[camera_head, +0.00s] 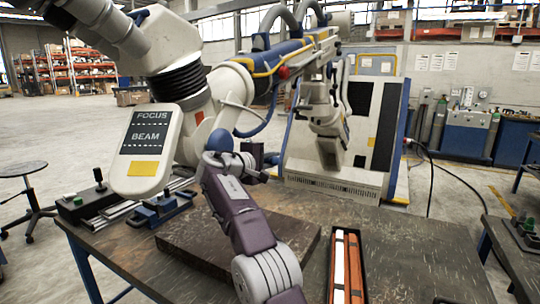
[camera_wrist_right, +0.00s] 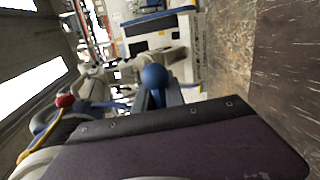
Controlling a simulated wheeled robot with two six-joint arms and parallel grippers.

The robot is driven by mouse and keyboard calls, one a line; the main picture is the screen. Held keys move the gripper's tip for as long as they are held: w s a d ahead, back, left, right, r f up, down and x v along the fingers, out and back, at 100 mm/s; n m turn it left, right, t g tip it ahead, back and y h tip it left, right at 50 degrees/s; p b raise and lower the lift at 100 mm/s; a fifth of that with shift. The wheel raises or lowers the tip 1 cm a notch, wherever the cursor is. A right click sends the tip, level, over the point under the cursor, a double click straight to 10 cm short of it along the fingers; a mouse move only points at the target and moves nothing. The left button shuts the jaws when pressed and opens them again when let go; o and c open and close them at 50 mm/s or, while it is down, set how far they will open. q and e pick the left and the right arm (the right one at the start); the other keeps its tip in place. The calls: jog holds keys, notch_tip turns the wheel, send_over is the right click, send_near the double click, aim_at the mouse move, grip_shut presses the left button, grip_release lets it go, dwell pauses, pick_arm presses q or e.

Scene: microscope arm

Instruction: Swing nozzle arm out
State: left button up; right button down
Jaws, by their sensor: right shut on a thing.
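The nozzle arm (camera_head: 180,85) is a large white and blue jointed arm with a dark bellows, at the left and middle of the head view. It carries a blue ball knob (camera_head: 221,140) low on its near side, also seen in the right wrist view (camera_wrist_right: 155,76). My right gripper (camera_head: 228,158) reaches up from the front and is shut at the knob's handle; in the wrist view its dark fingers (camera_wrist_right: 160,98) lie just below the ball. The gripped part is largely hidden. My left gripper is not in view.
A white panel marked FOCUS and BEAM (camera_head: 147,142) hangs left of my gripper. A dark worktable (camera_head: 420,255) holds a raised plate (camera_head: 185,235), a control box (camera_head: 85,203), a blue vise (camera_head: 158,210) and a tray of orange bars (camera_head: 347,270). The table's right part is bare.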

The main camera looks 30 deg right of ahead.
jog(key=shift+s+a+m+g+h+p, duration=0.2)
jog(key=shift+s+m+g+h+p, duration=0.1)
jog(key=shift+s+m+g+p, duration=0.25)
jog(key=shift+s+g, duration=0.25)
